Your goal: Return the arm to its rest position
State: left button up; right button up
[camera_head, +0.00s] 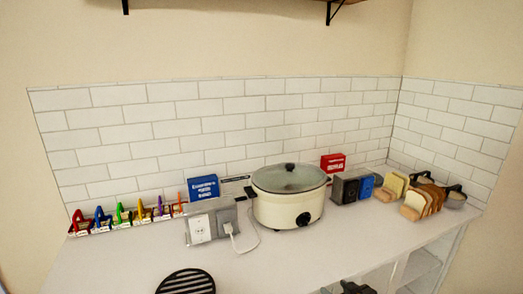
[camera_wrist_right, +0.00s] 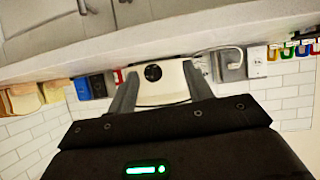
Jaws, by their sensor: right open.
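My right gripper (camera_head: 356,287) shows only as a small dark part at the bottom edge of the head view, in front of the counter (camera_head: 270,272). In the right wrist view, its two grey fingers (camera_wrist_right: 160,84) are spread apart with nothing held between them. That view is upside down, and the cream slow cooker (camera_wrist_right: 163,94) appears beyond the fingers, apart from them. In the head view the slow cooker (camera_head: 288,205) stands upright with its glass lid on. My left gripper is in neither view.
A grey outlet box (camera_head: 212,222) with a plugged cord stands left of the cooker. A black slatted round piece (camera_head: 187,282) lies at the front. Open shelves (camera_head: 420,268) are below.

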jog(key=s+d+f+m+g+h, duration=0.1)
jog(key=s+f+g, duration=0.25)
jog(key=s, duration=0.85)
jog(key=s+d+f+g+h, duration=0.15)
jog(key=s+f, duration=0.25)
jog(key=s, duration=0.7)
jog(key=s+d+f+m+g+h, duration=0.1)
jog(key=s+f+g, duration=0.2)
jog(key=s, duration=0.9)
notch_tip(320, 180, down, 29)
jog(key=s+g+b, duration=0.1)
jog(key=g, duration=0.1)
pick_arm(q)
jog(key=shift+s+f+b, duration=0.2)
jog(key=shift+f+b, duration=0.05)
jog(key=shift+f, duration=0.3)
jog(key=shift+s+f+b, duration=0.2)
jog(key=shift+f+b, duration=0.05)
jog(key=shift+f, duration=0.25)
pick_arm(e)
jog(key=s+d+f, duration=0.2)
jog(key=s+f, duration=1.3)
jog(key=shift+s+d+g, duration=0.35)
jog(key=shift+s+g, duration=0.05)
